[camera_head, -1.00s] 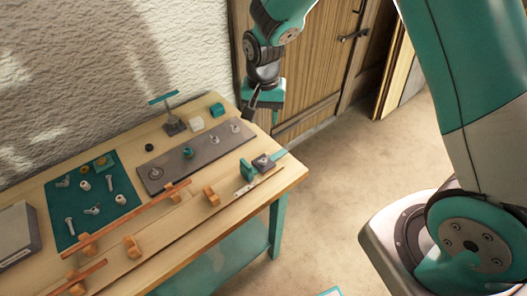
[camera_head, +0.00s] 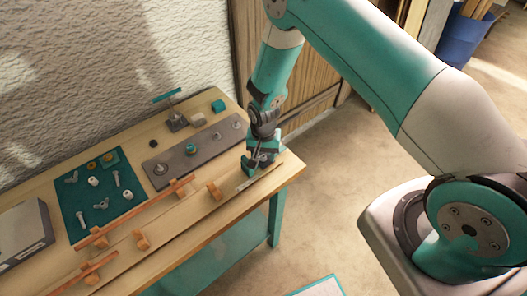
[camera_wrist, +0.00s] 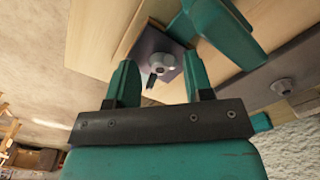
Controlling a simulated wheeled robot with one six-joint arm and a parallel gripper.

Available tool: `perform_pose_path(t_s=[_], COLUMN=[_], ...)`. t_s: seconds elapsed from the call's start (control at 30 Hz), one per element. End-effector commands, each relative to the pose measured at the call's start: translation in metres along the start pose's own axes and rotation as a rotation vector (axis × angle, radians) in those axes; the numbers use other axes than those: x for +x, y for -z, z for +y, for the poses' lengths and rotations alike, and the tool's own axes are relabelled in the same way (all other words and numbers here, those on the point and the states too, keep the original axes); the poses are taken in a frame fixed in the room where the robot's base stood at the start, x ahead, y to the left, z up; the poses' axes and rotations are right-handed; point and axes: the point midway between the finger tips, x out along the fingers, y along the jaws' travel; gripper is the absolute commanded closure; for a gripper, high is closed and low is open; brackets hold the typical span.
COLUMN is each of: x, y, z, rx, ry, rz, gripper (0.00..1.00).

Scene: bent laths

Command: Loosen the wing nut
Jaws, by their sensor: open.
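The wing nut (camera_wrist: 161,64) is a small grey fastener on a dark square plate (camera_wrist: 145,48) in the wrist view. My gripper (camera_wrist: 161,66) is open, with one teal finger to each side of the nut in that view. I cannot tell how far the fingertips are above the plate. In the head view my gripper (camera_head: 253,172) is at the right end of the bench and hides the nut and most of the plate.
The wooden bench (camera_head: 215,227) holds a grey strip (camera_head: 205,148) with several fittings and a teal mat (camera_head: 75,195) with loose hardware. Orange-brown laths (camera_head: 140,212) on wooden blocks lie along the front. A small clamp stand (camera_head: 177,119) is at the back.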

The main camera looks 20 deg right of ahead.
Motion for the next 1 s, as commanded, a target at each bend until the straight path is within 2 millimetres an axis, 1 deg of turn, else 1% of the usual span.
perform_pose_path(t_s=[0.2,0.23,0.27,0.3,0.37,0.4,0.43,0.77,1.0], x=[0.0007,0.0007,0.0007,0.0006,0.0006,0.0005,0.0005,0.0013,0.0030], y=[0.0000,0.0000,0.0000,0.0000,0.0000,0.0000,0.0000,0.0002,0.0003], z=[0.0000,0.0000,0.0000,0.0000,0.0000,0.0000,0.0000,-0.0001,-0.0002], rx=[0.000,0.000,0.000,0.000,0.000,0.000,0.000,-0.026,-0.145], ry=[0.000,0.000,0.000,0.000,0.000,0.000,0.000,0.000,0.000], rz=[0.000,0.000,0.000,0.000,0.000,0.000,0.000,0.000,0.001], gripper=[0.53,0.55,0.62,0.71,0.85,0.94,1.00,1.00,1.00])
